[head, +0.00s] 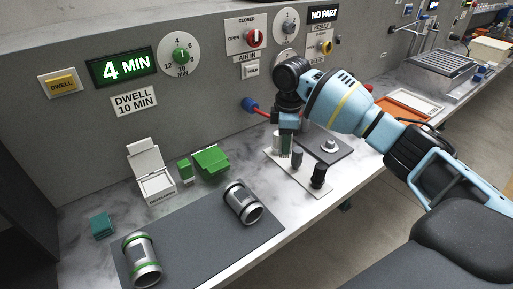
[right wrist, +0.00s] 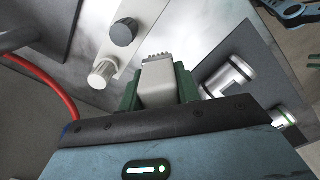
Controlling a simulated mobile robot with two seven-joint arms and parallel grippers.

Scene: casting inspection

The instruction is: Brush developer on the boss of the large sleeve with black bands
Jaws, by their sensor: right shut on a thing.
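The sleeve with black bands (head: 242,203) lies on its side on the dark grey mat (head: 205,238), towards the mat's far right. It also shows in the right wrist view (right wrist: 228,77), right of the gripper. I cannot make out its boss clearly. My right gripper (head: 287,128) is well behind and right of this sleeve, above a white holder plate (head: 281,167). In the right wrist view its green fingers (right wrist: 158,88) are shut on a pale block-like brush (right wrist: 159,84) with short bristles at its end. An open white box (head: 151,176), apparently labelled developer, stands behind the mat. My left gripper is out of view.
A sleeve with green bands (head: 142,261) lies at the mat's near left. An open green box (head: 211,160) and a teal block (head: 102,225) are on the bench. Upright dark-topped pieces (head: 318,176) stand on the holder. A panel reads 4 MIN (head: 123,66).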

